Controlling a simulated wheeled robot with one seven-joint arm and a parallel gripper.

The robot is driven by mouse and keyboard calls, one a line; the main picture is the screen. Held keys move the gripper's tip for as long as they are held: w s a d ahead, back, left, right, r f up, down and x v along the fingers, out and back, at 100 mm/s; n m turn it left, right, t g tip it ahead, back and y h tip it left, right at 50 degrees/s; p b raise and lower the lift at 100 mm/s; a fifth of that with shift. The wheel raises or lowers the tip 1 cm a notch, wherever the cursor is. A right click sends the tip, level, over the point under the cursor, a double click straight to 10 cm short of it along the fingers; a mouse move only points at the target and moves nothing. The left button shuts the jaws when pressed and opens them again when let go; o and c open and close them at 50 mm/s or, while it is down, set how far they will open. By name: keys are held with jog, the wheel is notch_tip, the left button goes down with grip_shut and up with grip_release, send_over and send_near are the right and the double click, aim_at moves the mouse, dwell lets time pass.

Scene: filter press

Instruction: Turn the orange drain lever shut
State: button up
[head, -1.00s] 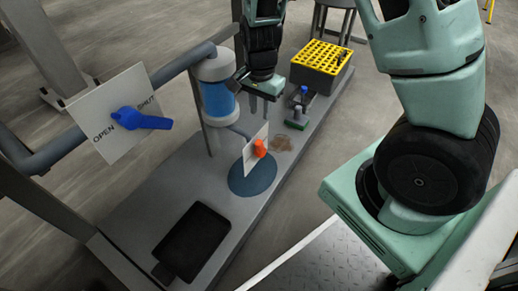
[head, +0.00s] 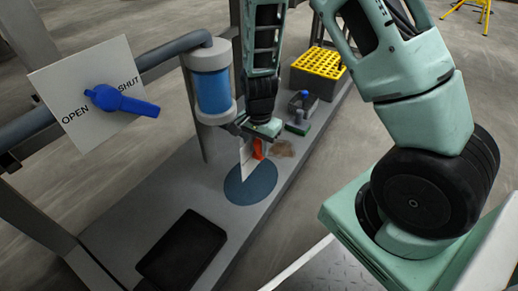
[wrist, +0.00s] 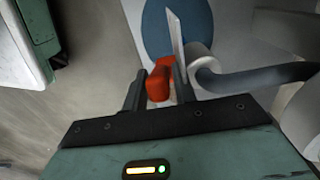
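The orange drain lever (head: 258,149) sits in front of a small upright white plate (head: 246,162), above the round blue pad on the bench. In the wrist view, the lever (wrist: 158,82) lies between the two dark fingers of my gripper (wrist: 156,88). The fingers are spread, with a gap on the lever's left side; the right finger is close to it, and I cannot tell if it touches. In the head view, my gripper (head: 262,132) is right above the lever and hides its upper part. The plate's lettering is not readable.
A blue lever (head: 120,101) on an OPEN/SHUT plate (head: 75,85) is at left. A blue filter cylinder (head: 212,92) and grey pipe stand close left of my gripper. A yellow-topped crate (head: 318,68), small bottles and a brown patch (head: 282,149) are behind. A black tray (head: 182,250) lies in front.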

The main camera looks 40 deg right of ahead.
grip_shut()
jog(key=shift+s+a+r+h+p, duration=0.15)
jog(key=shift+a+r+h+p, duration=0.2)
jog(key=shift+p, duration=0.8)
jog(key=h+p, duration=0.1)
jog(key=p, duration=0.2)
jog(key=a+f+t+h+p, duration=0.1)
jog(key=h+p, duration=0.1)
jog(key=p, duration=0.1)
jog(key=shift+s+a+f, duration=0.1)
jog(key=shift+s, duration=0.25)
jog(key=shift+a+f+t+h+p, duration=0.2)
jog(key=shift+f+t+h+p, duration=0.4)
jog(key=shift+p, duration=0.5)
jog(key=shift+r, duration=0.1)
grip_release()
jog(key=shift+r, duration=0.15)
